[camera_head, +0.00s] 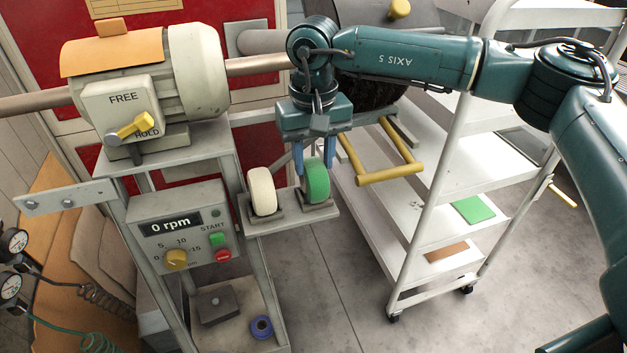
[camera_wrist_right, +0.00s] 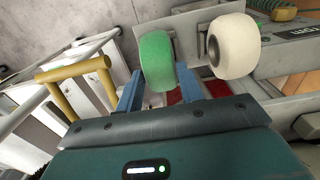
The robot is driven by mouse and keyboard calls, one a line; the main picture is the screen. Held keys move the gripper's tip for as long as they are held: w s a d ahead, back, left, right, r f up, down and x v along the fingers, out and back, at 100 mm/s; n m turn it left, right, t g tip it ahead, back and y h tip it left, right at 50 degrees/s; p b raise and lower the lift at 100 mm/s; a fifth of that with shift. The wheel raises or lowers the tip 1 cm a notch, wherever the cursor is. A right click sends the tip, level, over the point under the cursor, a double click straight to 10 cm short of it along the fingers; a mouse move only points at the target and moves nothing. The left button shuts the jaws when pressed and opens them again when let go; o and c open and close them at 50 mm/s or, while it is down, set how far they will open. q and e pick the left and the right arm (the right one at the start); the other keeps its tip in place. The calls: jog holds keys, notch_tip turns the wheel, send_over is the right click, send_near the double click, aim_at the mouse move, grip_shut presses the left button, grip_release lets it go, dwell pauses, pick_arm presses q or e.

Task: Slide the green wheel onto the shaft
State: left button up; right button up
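The green wheel (camera_head: 317,181) stands upright on a small grey shelf (camera_head: 283,221), beside the white wheel (camera_head: 262,191). My right gripper (camera_head: 313,170) reaches down from above with its two blue fingers at either side of the green wheel. The right wrist view also shows the green wheel (camera_wrist_right: 156,60) between the fingertips; whether both fingers press on it is unclear. A copper-coloured shaft (camera_head: 256,65) sticks out of the motor's right side, and its far end is hidden behind my right arm. Another shaft length (camera_head: 35,103) leaves the motor's left side. My left gripper is out of view.
The cream motor (camera_head: 198,70) has a yellow lever (camera_head: 137,125) by FREE and HOLD. Below, a control box (camera_head: 180,228) reads 0 rpm. A white trolley (camera_head: 440,180) with a yellow handle (camera_head: 390,175) stands close right. The floor in front is clear.

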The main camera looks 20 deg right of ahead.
jog(key=c, duration=0.5)
jog(key=shift+r+p, duration=1.75)
jog(key=shift+r, duration=1.3)
